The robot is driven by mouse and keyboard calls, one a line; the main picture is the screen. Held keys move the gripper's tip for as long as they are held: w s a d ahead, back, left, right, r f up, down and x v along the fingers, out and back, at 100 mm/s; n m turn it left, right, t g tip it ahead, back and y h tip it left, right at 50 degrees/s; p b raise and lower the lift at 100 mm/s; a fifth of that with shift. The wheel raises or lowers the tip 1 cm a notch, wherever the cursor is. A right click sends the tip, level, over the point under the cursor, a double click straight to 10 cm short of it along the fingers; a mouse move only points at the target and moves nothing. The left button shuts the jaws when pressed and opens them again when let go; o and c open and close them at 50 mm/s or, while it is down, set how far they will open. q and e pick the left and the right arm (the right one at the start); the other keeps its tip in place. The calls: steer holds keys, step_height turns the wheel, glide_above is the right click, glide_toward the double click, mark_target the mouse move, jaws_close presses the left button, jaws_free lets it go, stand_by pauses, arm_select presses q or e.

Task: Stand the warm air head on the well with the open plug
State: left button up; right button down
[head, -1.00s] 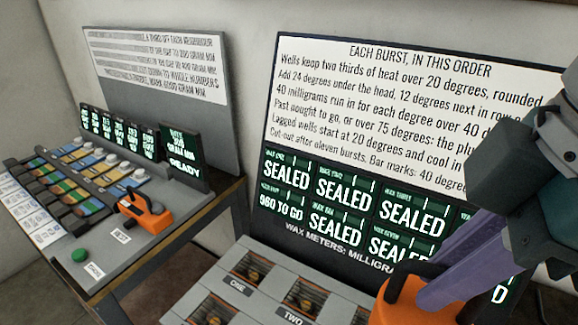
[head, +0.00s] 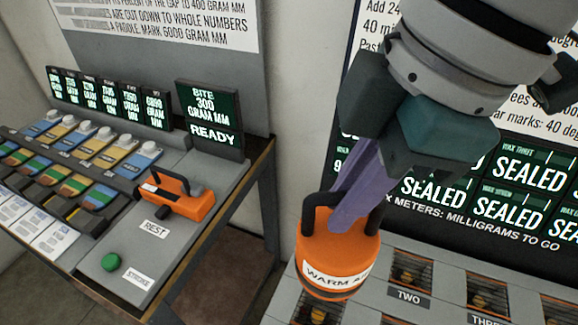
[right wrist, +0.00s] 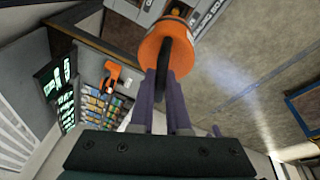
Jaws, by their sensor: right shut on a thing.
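The warm air head (head: 338,262) is an orange drum with a black handle and a white label. My right gripper (head: 352,205) is shut on its handle and holds it upright over the left end of the well bench (head: 360,318). It covers part of the well row there; I cannot tell whether its base touches. The head also shows in the right wrist view (right wrist: 168,45), between the purple fingers (right wrist: 163,88). Well two (head: 410,268) and well three (head: 487,290) show dark square openings. The meter board (head: 520,205) reads SEALED on several displays; one display beginning with 9 is mostly hidden. My left gripper is not in view.
Left stands a grey console (head: 120,262) with coloured paddles (head: 85,155), a green STROKE button (head: 111,262) and an orange tool (head: 178,198) by the REST label. Its display (head: 210,118) reads READY. A floor gap (head: 235,265) separates console and bench.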

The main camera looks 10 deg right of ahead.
mark_target(333, 259)
step_height(333, 259, down, 10)
steer(key=shift+f, duration=0.1)
steer(key=shift+f+b, duration=0.5)
steer(key=shift+f, duration=1.75)
steer(key=c, duration=0.9)
jaws_free()
